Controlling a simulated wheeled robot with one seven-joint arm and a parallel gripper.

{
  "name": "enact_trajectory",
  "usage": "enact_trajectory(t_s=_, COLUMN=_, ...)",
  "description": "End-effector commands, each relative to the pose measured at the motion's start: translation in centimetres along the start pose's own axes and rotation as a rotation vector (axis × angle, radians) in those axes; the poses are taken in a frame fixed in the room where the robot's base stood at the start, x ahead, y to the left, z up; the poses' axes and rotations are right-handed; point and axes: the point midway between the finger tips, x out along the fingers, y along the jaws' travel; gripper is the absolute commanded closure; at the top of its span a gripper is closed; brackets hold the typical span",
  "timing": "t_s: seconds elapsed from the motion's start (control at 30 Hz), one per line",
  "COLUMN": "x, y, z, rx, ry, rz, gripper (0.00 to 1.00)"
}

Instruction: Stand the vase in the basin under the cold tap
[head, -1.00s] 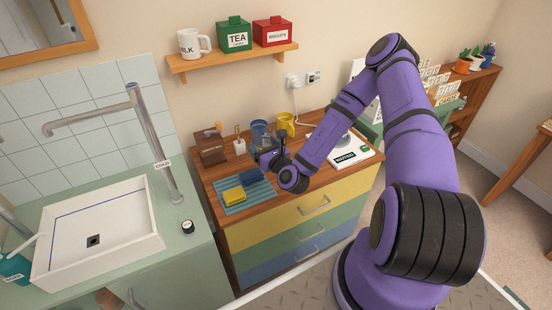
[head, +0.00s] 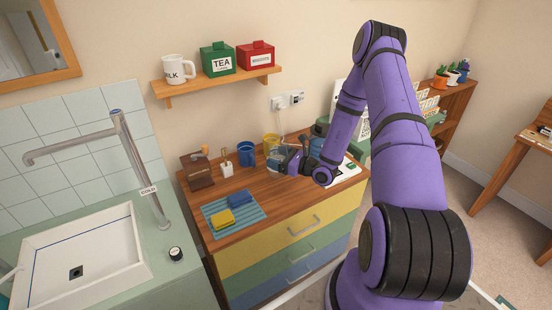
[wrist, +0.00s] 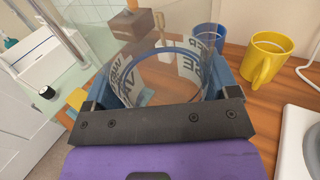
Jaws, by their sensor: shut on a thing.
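My gripper (head: 280,162) is over the wooden drawer top, beside the mugs. It is shut on the vase (head: 273,158), a clear glass vessel with white lettered label parts. In the wrist view the vase (wrist: 158,70) stands between my blue fingers, its clear wall spreading across the picture. I cannot tell whether its base touches the wood. The white basin (head: 110,262), with a dark drain, is at lower left in the head view and looks empty. The cold tap (head: 140,165) is a grey column labelled COLD at the basin's right. Its spout reaches left above the basin.
A blue mug (head: 247,154), a yellow mug (head: 270,141), a white holder (head: 226,168) and a brown block (head: 197,172) stand near my gripper. A striped mat (head: 243,219) bears a yellow and a blue block. A dark knob (head: 176,254) sits right of the basin.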

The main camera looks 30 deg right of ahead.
Motion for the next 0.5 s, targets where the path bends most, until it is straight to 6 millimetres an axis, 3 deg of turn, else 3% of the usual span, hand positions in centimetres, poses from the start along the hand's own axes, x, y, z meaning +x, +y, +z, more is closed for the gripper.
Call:
enact_trajectory(t_s=0.23, x=0.0, y=0.0, z=-0.5, rx=0.001, ry=0.002, rz=0.001, gripper=0.31)
enact_trajectory(t_s=0.5, x=0.0, y=0.0, z=-2.7, rx=0.001, ry=0.002, rz=0.0, gripper=0.31)
